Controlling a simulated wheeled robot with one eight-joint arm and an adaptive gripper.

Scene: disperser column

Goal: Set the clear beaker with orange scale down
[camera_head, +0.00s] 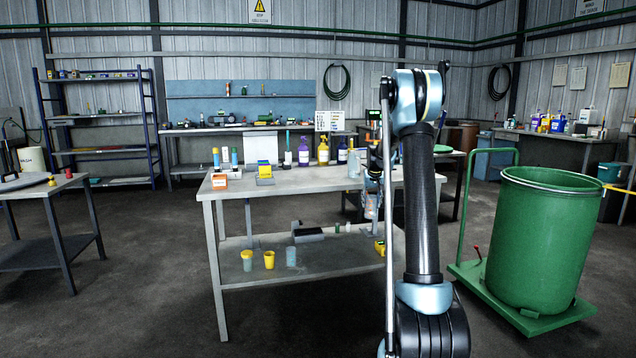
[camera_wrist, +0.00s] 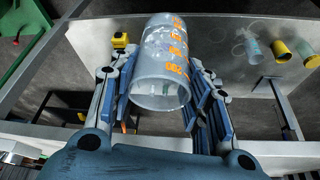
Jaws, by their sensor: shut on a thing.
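The clear beaker with orange scale (camera_wrist: 160,85) is between the two blue finger pads of my gripper (camera_wrist: 158,100), which is shut on it. Its orange numbers face the wrist camera and its round end points towards it. In the head view the beaker (camera_head: 371,206) hangs below my gripper (camera_head: 374,178), beside the front of the workbench (camera_head: 290,187) and above the level of its lower shelf (camera_head: 325,262). My arm hides part of this area. I cannot tell its exact distance from the shelf.
A green drum (camera_head: 545,240) stands right.

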